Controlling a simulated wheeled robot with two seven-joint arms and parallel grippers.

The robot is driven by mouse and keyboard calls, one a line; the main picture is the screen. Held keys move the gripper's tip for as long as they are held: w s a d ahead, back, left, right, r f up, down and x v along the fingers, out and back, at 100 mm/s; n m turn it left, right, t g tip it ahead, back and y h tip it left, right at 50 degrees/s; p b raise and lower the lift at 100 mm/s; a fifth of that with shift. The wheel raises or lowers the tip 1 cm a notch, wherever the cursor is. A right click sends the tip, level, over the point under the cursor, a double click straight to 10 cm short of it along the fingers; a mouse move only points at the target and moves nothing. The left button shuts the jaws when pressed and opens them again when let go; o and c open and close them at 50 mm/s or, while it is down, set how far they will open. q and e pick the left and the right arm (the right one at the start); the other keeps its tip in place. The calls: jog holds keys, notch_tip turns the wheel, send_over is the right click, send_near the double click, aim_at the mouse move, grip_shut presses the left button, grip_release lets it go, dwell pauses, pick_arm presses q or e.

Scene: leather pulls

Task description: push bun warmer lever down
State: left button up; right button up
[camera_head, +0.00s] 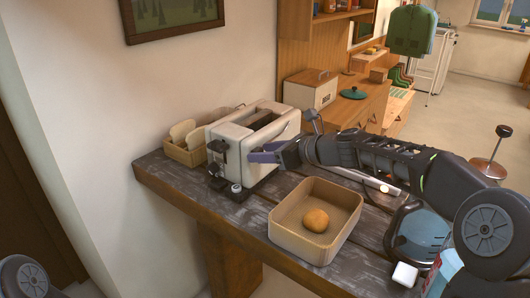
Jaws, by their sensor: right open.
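The bun warmer (248,138) is a cream toaster-like box with a dark slot on top, standing on the dark wooden table near the wall. Its end face at the left carries a dark lever part (222,157) and a small round knob (236,187); fine detail there is too small to tell. My right arm reaches in from the right. My right gripper (262,153) is open, with purple fingertips beside the long side of the bun warmer near the lever end. I cannot tell whether it touches the housing. My left gripper is out of view.
A wooden tray (285,235) with one round bun (316,220) stands in front of the bun warmer. A wooden box with bread slices (184,134) stands behind it. A blue kettle-like object (415,232) and a white block (405,274) are at the lower right.

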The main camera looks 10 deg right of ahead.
jog(key=b+v, duration=0.1)
jog(key=v, duration=0.6)
jog(key=shift+s+d, duration=0.2)
jog(key=shift+s, duration=0.05)
jog(key=shift+r, duration=0.1)
